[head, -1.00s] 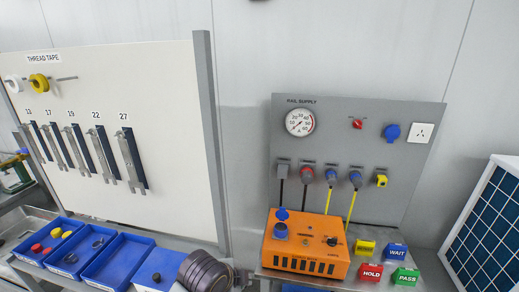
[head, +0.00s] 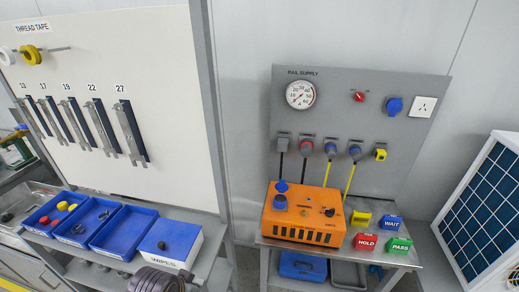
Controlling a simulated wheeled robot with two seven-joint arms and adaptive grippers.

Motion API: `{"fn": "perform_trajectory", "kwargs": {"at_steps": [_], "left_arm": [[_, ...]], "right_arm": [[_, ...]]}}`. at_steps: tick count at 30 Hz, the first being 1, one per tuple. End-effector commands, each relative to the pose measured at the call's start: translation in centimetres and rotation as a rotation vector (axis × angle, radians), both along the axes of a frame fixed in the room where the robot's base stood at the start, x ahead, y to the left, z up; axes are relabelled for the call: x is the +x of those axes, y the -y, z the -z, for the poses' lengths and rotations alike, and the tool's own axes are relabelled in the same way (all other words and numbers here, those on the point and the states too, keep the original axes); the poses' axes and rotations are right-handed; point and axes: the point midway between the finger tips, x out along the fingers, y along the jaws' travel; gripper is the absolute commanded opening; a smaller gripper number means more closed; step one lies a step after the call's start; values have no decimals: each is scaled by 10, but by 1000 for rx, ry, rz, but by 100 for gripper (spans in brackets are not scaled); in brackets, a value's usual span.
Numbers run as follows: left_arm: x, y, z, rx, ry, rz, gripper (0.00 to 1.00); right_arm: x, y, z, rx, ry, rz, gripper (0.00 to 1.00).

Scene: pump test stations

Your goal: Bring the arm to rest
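Neither of my grippers can be made out in the head view. A dark ribbed round part shows at the bottom edge, in front of the white and blue wipes box (head: 170,243); it looks like part of my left arm, and its fingers do not show. My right arm is out of view.
An orange unit (head: 303,214) stands on a metal bench before the rail supply panel (head: 355,105). HOLD (head: 365,242), WAIT (head: 391,224) and PASS (head: 398,245) blocks are beside it. Blue bins (head: 119,232) line the left bench under the wrench board (head: 160,110). A solar panel (head: 490,205) stands right.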

Motion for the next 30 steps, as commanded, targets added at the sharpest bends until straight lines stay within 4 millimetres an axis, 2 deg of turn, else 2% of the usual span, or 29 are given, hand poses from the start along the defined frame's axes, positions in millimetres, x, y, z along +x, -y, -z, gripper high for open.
{"fn": "perform_trajectory", "kwargs": {"at_steps": [14,23,30], "left_arm": [[-31,-34,16,-19,-57,-236,0],[-21,-32,53,-17,-68,-228,0],[-14,-30,96,-15,-81,-225,0]], "right_arm": [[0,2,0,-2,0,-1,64],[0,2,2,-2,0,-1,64],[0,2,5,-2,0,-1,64]]}}
